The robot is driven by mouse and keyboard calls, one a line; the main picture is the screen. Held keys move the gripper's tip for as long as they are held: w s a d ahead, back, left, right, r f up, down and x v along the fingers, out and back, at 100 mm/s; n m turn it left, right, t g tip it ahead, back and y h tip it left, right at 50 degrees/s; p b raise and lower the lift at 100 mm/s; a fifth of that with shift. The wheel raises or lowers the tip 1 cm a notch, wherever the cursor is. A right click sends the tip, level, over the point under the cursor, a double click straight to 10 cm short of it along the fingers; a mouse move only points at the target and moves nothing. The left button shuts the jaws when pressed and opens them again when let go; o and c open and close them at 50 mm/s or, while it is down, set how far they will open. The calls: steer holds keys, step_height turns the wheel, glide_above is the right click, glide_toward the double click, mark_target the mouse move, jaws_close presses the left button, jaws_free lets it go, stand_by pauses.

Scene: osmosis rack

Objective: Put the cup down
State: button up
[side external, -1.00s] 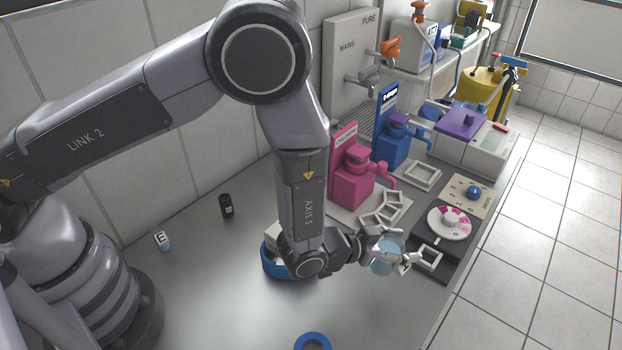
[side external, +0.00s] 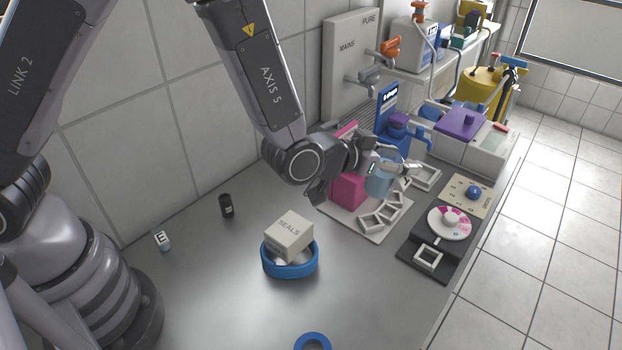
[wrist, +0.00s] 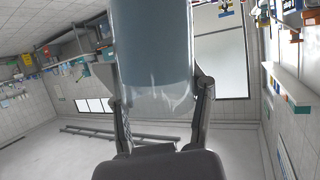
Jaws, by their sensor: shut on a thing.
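The cup (side external: 379,184) is a translucent pale blue vessel held in my gripper (side external: 391,172). It hangs in front of the pink dispenser (side external: 349,189), partly overlapping it, near the white square frames (side external: 378,219) on the dispenser's base plate. In the wrist view the cup (wrist: 152,55) fills the top middle, between the two fingers of my gripper (wrist: 160,100), which are shut on it. The gap between the cup and the surface below is hard to judge.
A black unit (side external: 408,263) with a white square frame (side external: 428,258) and a pink-and-white dial (side external: 449,222) stands at the right. A blue dispenser (side external: 391,140) is behind. A blue ring-shaped holder (side external: 290,268) carries a SEALS box (side external: 289,236). The front bench is largely clear.

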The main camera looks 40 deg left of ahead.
steer(key=w+a+n+y, duration=0.3)
steer(key=a+n+y, duration=0.2)
steer(key=a, duration=1.1)
steer(key=w+a+n+y, duration=0.2)
steer(key=a+n+y, duration=0.25)
steer(key=a, duration=1.25)
steer(key=shift+w+d+f, duration=0.1)
steer(key=shift+f, duration=10.05)
steer(key=o, duration=1.2)
steer(key=shift+f, duration=0.15)
